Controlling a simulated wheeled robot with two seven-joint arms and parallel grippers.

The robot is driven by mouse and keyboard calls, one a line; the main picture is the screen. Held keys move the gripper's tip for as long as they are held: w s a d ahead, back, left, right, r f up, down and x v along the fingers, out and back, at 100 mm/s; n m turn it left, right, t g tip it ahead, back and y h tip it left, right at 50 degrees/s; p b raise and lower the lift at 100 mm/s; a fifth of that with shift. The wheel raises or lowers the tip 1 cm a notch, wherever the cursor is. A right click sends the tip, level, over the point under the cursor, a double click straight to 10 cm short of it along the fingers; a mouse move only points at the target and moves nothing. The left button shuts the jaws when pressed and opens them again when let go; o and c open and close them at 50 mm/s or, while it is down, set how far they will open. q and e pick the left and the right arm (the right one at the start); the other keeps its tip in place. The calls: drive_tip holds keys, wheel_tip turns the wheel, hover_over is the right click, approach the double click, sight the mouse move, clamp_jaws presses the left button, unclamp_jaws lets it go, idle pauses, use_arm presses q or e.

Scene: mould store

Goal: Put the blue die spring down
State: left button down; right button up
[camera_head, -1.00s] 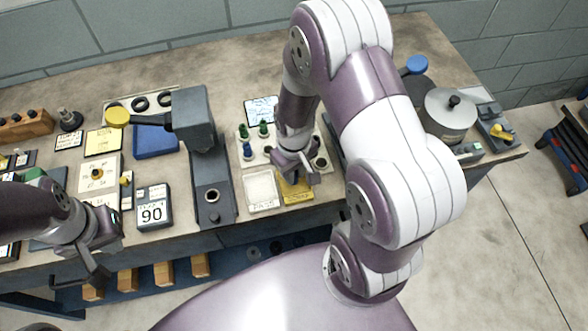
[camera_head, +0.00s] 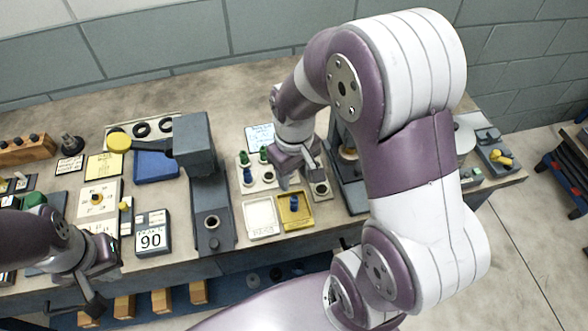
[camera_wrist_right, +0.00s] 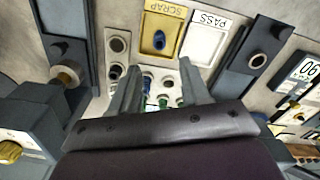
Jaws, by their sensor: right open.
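A blue die spring (camera_head: 294,203) stands in the yellow scrap tray (camera_head: 306,221) in the head view. In the right wrist view the spring (camera_wrist_right: 159,41) also shows inside the tray marked SCRAP (camera_wrist_right: 150,14). My right gripper (camera_head: 300,183) is open and empty, above and behind the tray, apart from the spring. Its two fingers (camera_wrist_right: 157,88) show spread in the right wrist view. Another blue spring (camera_head: 247,176) and green springs (camera_head: 263,155) stand in the pale rack (camera_head: 257,187). My left gripper (camera_head: 98,290) hangs at the bench's front left; its jaw gap is unclear.
The white PASS tray (camera_head: 261,218) is empty, left of the scrap tray. Another dark upright device (camera_head: 349,185) stands right of the scrap tray.

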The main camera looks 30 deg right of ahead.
drive_tip(key=shift+m+t, duration=0.7)
drive_tip(key=shift+m, duration=0.1)
drive_tip(key=s, duration=0.1)
drive_tip(key=s+a+r, duration=0.1)
drive_tip(key=s+a, duration=0.1)
drive_tip(key=s, duration=0.1)
drive_tip(key=shift+s+a+r, duration=0.1)
drive_tip(key=shift+a+r, duration=0.1)
drive_tip(key=shift+r, duration=0.15)
